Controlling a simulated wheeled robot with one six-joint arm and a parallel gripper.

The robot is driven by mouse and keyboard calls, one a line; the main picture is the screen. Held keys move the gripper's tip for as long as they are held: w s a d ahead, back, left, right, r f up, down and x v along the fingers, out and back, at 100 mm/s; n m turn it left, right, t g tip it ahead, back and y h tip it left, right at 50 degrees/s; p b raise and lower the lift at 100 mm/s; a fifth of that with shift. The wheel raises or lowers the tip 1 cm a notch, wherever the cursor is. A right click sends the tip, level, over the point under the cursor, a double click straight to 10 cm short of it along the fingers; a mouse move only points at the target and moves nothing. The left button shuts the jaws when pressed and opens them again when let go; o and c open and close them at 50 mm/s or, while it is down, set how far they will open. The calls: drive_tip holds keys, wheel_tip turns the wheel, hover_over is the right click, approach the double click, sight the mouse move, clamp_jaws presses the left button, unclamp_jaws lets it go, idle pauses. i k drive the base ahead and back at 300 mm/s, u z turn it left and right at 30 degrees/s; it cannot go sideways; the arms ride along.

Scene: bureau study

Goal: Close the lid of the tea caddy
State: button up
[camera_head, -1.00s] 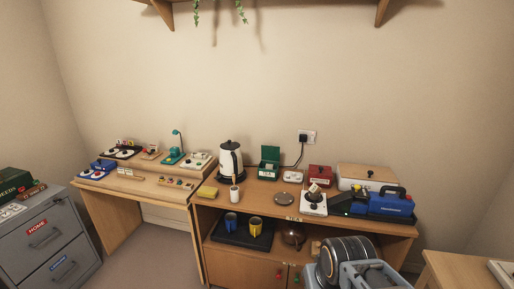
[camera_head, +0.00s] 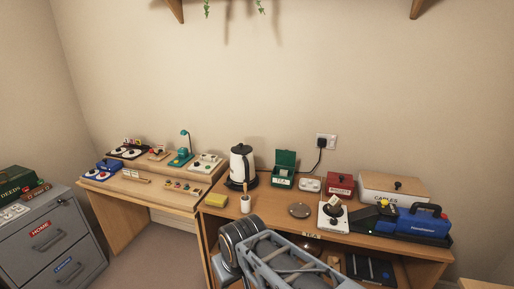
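The tea caddy is most likely the small green box (camera_head: 283,180) on the wooden sideboard, between the white kettle and a red box. Its lid (camera_head: 285,159) stands open, tilted up at the back against the wall side. A pale label is on its front, too small to read. My grey arm rises at the bottom middle, in front of the sideboard and apart from the caddy in the picture. The fingers of my gripper do not show.
A white kettle (camera_head: 242,166) stands left of the caddy, and a white cup (camera_head: 245,204) with something upright in it stands in front. A white dish (camera_head: 309,185), a red box (camera_head: 340,184) and a blue case (camera_head: 422,222) are to the right.

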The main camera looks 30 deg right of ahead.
sight(286, 157)
drive_tip(key=i, duration=0.85)
drive_tip(key=z, duration=0.4)
